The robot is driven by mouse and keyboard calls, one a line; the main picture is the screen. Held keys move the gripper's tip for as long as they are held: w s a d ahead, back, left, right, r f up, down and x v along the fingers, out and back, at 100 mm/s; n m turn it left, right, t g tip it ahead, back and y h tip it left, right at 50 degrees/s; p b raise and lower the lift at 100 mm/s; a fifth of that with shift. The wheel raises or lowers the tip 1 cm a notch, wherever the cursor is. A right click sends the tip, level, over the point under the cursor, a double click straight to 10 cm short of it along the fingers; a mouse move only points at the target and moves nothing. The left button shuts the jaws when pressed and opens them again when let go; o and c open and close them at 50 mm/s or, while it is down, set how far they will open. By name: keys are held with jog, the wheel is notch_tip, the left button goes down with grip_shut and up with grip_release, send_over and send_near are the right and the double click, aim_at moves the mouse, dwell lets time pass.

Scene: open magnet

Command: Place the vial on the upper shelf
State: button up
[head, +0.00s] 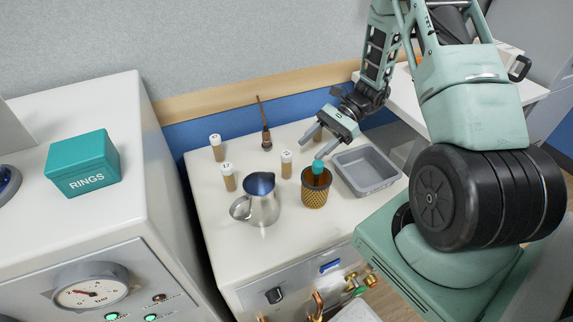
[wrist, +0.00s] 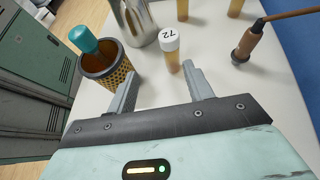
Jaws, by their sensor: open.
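Several amber vials with white caps stand upright on the white bench top. The one nearest my gripper (head: 286,170) also shows in the wrist view (wrist: 173,60), with "72" on its cap. Two more vials (head: 216,152) (head: 228,182) stand farther left. My gripper (head: 316,144) is open and empty, above the bench to the right of the nearest vial. In the wrist view its fingers (wrist: 160,76) point toward that vial, which stands beyond the tips, apart from them. I cannot make out which surface is the upper shelf.
A mesh cup (head: 315,199) holding a teal-topped item stands close to my gripper. A metal pitcher (head: 264,208), a grey tray (head: 368,173) and a brown tool with a thin upright rod (head: 266,138) are near. A teal RINGS box (head: 83,163) sits on the left cabinet.

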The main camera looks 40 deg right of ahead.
aim_at(280, 179)
jog(key=shift+w+d+f+m+t+y, duration=0.4)
jog(key=shift+d+f+m+t, duration=0.1)
jog(key=shift+d+m, duration=0.1)
jog(key=shift+a+f, duration=0.15)
jog(key=shift+a, duration=0.15)
jog(key=p+x, duration=0.1)
jog(key=x, duration=0.4)
jog(key=p+x, duration=0.1)
jog(key=x, duration=0.5)
jog(key=shift+w+a+f, duration=0.1)
jog(key=shift+w, duration=0.1)
grip_shut()
